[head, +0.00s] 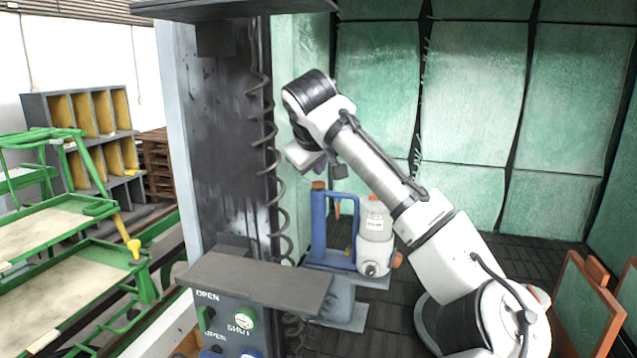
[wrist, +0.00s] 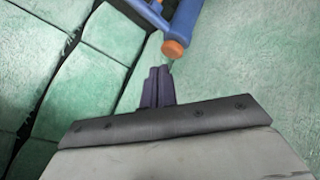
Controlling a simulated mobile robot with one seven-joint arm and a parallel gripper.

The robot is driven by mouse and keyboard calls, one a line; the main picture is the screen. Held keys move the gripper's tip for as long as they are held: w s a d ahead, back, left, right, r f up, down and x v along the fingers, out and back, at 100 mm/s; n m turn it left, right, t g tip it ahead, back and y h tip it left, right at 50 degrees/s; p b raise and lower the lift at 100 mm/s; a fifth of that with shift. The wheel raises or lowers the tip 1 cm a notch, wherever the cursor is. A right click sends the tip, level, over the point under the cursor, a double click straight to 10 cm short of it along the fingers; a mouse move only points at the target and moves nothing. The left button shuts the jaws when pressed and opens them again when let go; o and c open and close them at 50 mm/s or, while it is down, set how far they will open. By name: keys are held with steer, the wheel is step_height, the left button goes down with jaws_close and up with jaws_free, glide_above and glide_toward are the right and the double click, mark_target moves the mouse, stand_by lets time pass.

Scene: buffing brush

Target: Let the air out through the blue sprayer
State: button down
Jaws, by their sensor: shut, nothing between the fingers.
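The blue sprayer (head: 319,225) stands upright on a small grey stand beside the dark column in the head view. It has a blue frame-like handle and orange ends. Part of it, with an orange end cap, shows at the top of the wrist view (wrist: 186,22). My gripper (head: 322,168) is above the sprayer in the head view, pointing down. In the wrist view its dark purple fingers (wrist: 157,76) are together and empty, with the orange cap just beyond the tips. I cannot tell whether they touch it.
The dark column (head: 225,150) with a coiled hose (head: 275,165) rises close to the left. A control panel (head: 225,322) is in front. Wooden-framed boards (head: 580,305) stand at right.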

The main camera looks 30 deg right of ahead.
mark_target(319, 184)
steer(key=shift+f, duration=0.2)
steer(key=shift+f, duration=0.25)
steer(key=shift+f+b, duration=0.55)
stand_by(0.5)
stand_by(1.9)
steer(key=shift+r+p, duration=0.85)
steer(key=shift+r, duration=0.15)
steer(key=shift+r+p, duration=0.9)
steer(key=shift+r, duration=1.6)
